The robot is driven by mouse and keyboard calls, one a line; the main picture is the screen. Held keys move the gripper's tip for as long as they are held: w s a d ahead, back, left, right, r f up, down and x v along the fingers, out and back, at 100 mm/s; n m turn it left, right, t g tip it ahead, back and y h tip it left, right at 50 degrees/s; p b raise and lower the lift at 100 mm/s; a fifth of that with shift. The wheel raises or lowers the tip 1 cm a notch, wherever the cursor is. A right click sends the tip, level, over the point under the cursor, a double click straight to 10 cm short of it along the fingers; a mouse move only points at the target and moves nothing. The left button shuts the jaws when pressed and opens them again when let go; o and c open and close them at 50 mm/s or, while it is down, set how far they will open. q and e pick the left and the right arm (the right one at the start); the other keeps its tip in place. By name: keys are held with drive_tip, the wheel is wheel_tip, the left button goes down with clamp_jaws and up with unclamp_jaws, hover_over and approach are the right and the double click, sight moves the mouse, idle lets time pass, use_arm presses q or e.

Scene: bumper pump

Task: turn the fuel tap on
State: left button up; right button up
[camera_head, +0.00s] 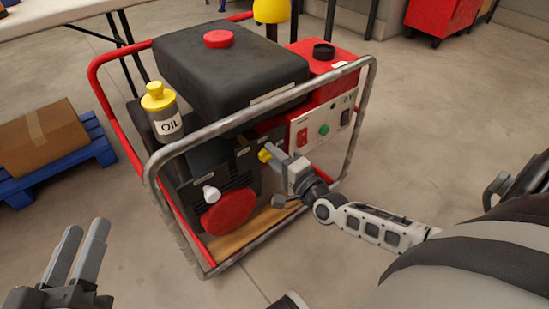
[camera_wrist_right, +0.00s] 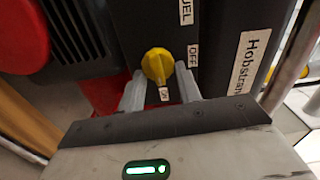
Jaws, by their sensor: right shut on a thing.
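The fuel tap is a yellow knob (camera_wrist_right: 158,65) on the dark front panel of the generator; it also shows in the head view (camera_head: 264,155). Its narrow end points down towards the ON label (camera_wrist_right: 164,94) in the right wrist view. The OFF label (camera_wrist_right: 193,57) is to its right. My right gripper (camera_wrist_right: 160,82) is at the tap with a finger on each side, shut on the knob. It also shows in the head view (camera_head: 270,156). Contact at the fingertips is hard to see. My left gripper (camera_head: 86,226) is open and empty, low at the left.
The generator's tube frame (camera_head: 170,150) surrounds the engine, close to my right gripper. A red round cover (camera_head: 228,212) and white knob (camera_head: 210,193) sit left of the tap. An oil bottle (camera_head: 162,110) stands at the left. Floor in front is clear.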

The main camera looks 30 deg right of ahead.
use_arm(q)
drive_tip(key=shift+w+r, duration=0.25)
drive_tip(key=shift+r, duration=0.1)
use_arm(e)
drive_tip(key=shift+f+m, duration=0.1)
drive_tip(key=shift+m, duration=0.5)
drive_tip(key=o, duration=1)
drive_tip(key=shift+c, duration=0.2)
use_arm(q)
drive_tip(key=shift+a+f, duration=0.1)
use_arm(e)
drive_tip(key=shift+s, duration=0.15)
use_arm(q)
drive_tip(key=f+p, duration=0.1)
drive_tip(key=s+f+g+y+p, duration=0.1)
drive_tip(key=f+g+p, duration=0.1)
drive_tip(key=p, duration=0.1)
drive_tip(key=shift+s+f+y, duration=0.15)
drive_tip(key=shift+s+y, duration=0.15)
use_arm(e)
drive_tip(key=s+d, duration=0.1)
drive_tip(key=s, duration=1.4)
drive_tip(key=shift+s, duration=0.35)
drive_tip(key=shift+d, duration=0.1)
